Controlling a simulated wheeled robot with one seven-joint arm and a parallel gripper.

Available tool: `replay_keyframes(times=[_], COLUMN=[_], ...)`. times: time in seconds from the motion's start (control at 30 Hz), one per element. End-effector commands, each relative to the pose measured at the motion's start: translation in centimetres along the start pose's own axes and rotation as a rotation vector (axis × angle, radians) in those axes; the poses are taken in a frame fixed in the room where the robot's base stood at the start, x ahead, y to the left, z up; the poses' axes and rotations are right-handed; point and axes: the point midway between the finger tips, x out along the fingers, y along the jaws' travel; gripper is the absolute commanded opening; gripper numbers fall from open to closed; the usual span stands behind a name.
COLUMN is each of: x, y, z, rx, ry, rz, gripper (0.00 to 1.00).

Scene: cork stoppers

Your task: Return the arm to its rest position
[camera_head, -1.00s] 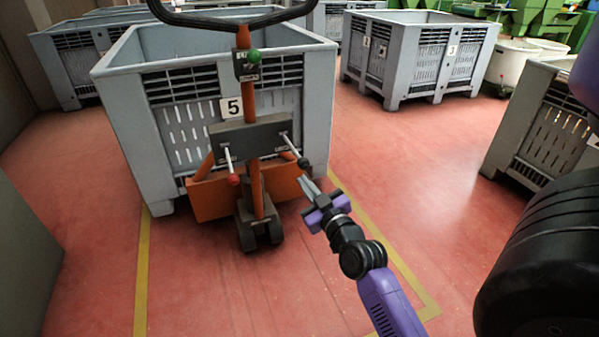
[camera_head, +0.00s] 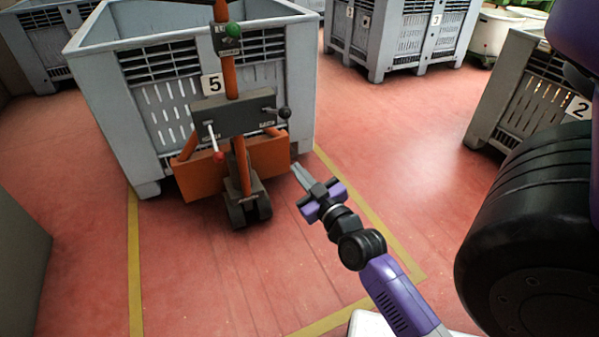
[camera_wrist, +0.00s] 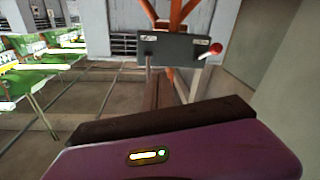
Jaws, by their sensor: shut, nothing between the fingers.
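My gripper (camera_head: 297,170) is shut and empty, its thin grey fingers held together. It is in front of the orange lift stand (camera_head: 229,75), to the lower right of its dark control panel (camera_head: 235,115). A gap shows between the fingertips and the black-knobbed lever (camera_head: 283,112) in the head view. My purple arm (camera_head: 393,290) stretches up from the bottom right, over the floor. In the wrist view, the dark fingers (camera_wrist: 165,90) point toward the panel (camera_wrist: 175,47), with the red-knobbed lever (camera_wrist: 214,49) at its right.
A grey crate marked 5 (camera_head: 300,75) stands behind the lift stand. Another crate marked 2 (camera_head: 508,85) is at right, and one marked 3 (camera_head: 400,40) at the back. Yellow floor lines (camera_head: 385,235) frame the bay. Red floor (camera_head: 390,150) is clear between crates.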

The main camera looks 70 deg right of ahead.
Motion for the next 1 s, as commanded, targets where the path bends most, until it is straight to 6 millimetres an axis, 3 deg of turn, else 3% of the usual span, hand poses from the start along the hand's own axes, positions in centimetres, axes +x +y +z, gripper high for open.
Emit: replay_keyframes(times=[0.7,0.83,1.0], x=[0.0,-0.1,-3.9], y=[0.1,0.3,-3.4], z=[-0.1,-1.8,-3.6], rx=[0.028,0.088,0.148], ry=[0.003,0.046,0.074], rz=[0.003,0.019,-0.065], gripper=[0.00,0.00,0.00])
